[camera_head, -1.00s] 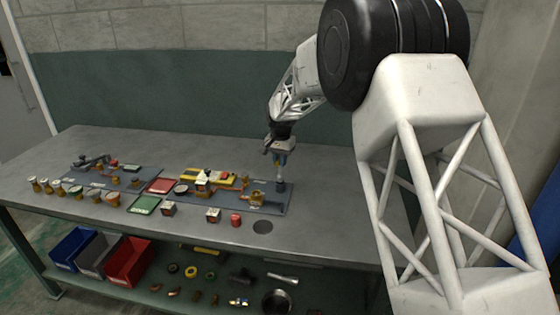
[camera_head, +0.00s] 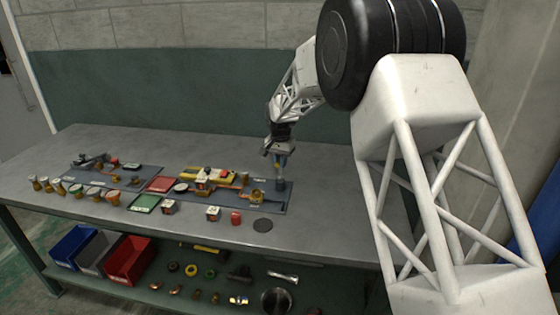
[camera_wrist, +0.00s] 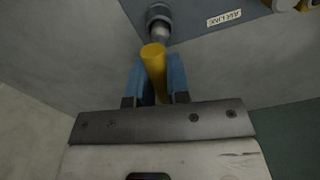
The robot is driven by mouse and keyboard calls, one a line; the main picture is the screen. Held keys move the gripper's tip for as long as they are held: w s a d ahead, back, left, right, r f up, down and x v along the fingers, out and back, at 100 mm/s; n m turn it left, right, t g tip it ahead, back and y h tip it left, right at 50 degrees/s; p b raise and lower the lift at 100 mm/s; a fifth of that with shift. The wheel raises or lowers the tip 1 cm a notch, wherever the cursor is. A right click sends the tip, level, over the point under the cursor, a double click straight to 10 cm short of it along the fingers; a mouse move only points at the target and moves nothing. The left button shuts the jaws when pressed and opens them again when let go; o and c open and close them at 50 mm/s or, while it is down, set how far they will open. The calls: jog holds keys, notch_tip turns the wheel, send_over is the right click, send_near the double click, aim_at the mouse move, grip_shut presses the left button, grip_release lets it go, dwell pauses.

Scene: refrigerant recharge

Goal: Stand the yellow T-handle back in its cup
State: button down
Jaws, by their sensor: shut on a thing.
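My gripper (camera_wrist: 153,85) has blue fingers shut on the yellow T-handle (camera_wrist: 153,55), one finger on each side of it. The handle's yellow end points up the wrist view, toward a grey round cup (camera_wrist: 157,10) on the blue-grey board. A grey metal part shows between the yellow end and the cup; whether it sits inside the cup or just in front of it, I cannot tell. In the head view my gripper (camera_head: 280,155) points down just above the cup (camera_head: 280,184) at the board's right end.
A label reading "AIR LINE" (camera_wrist: 224,18) lies right of the cup. A brass fitting (camera_head: 256,196) stands close left of the cup. Several small parts and red and green trays (camera_head: 146,204) fill the bench further left.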

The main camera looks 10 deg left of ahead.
jog(key=shift+f, duration=1.3)
dwell(0.4)
jog(key=c, duration=0.7)
grip_release()
jog(key=shift+r, duration=0.2)
jog(key=shift+r, duration=3.35)
